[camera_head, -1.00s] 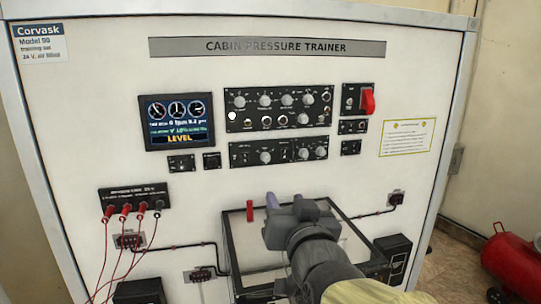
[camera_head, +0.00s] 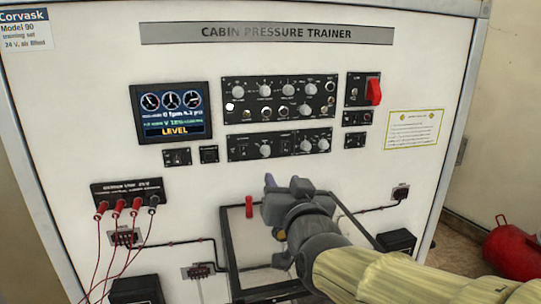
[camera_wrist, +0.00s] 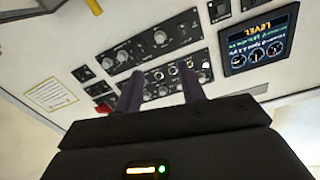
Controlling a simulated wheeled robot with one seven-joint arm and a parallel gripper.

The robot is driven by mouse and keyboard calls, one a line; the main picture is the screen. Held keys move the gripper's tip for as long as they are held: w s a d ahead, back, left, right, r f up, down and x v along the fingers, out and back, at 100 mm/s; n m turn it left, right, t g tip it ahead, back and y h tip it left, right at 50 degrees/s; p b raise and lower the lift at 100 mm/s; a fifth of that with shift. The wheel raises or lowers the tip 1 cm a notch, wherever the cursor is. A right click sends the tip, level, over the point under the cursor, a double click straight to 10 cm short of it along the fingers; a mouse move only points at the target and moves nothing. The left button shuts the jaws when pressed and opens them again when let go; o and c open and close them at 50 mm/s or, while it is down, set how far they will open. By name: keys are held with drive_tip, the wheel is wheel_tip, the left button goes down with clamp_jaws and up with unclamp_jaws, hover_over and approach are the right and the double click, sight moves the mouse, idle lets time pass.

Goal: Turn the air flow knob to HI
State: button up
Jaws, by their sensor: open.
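A display (camera_head: 172,113) reading LEVEL is at left. A red guarded switch (camera_head: 374,91) is at right. Red cables (camera_head: 98,252) hang at lower left. A framed box with a red post (camera_head: 249,206) is beneath my arm.

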sight(267, 152)
drive_tip(key=p+x, duration=0.6)
drive_tip(key=x, duration=0.7)
drive_tip(key=shift+w+a+r, duration=0.1)
drive_tip(key=shift+w+r, duration=0.05)
drive_tip(key=shift+w, duration=0.25)
drive_tip(key=shift+w+a, duration=0.15)
drive_tip(key=shift+w, duration=0.5)
clamp_jaws()
